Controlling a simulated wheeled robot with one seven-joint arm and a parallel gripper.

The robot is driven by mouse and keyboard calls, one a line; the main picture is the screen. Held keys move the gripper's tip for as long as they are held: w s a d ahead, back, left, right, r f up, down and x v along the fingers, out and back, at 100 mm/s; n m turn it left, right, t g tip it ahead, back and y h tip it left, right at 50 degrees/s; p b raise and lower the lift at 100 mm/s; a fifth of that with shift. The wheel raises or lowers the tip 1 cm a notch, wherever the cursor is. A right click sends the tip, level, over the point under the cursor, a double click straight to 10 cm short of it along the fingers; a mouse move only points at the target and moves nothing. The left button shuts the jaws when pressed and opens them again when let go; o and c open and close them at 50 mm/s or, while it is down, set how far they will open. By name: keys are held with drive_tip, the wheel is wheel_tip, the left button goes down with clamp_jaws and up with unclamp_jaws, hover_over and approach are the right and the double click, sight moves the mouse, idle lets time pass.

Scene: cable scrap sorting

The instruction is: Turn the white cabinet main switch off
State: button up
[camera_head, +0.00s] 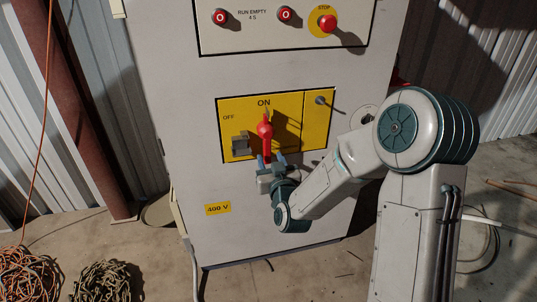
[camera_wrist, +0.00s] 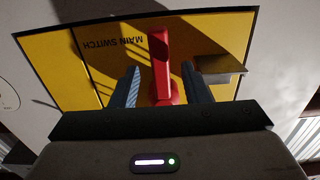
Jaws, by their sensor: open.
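The white cabinet (camera_head: 190,140) stands in front of me with a yellow main switch panel (camera_head: 285,108) marked ON at the top and OFF at the left. The red switch handle (camera_head: 265,130) stands upright, pointing at ON. My gripper (camera_head: 271,160) is just below the handle at the panel's lower edge. In the wrist view the red handle (camera_wrist: 161,60) shows between my two blue fingers (camera_wrist: 163,85), with gaps on both sides. The fingers are open. Whether the fingertips reach beside the handle's full depth is hard to tell.
A grey block (camera_head: 240,143) sticks out of the panel left of the handle; in the wrist view it is close to the right finger. A key-like knob (camera_head: 320,100) is at the panel's right. Red buttons and a STOP button (camera_head: 327,23) are above. Cable piles (camera_head: 103,282) lie at lower left.

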sight(268, 154)
drive_tip(key=shift+x, duration=1.5)
clamp_jaws()
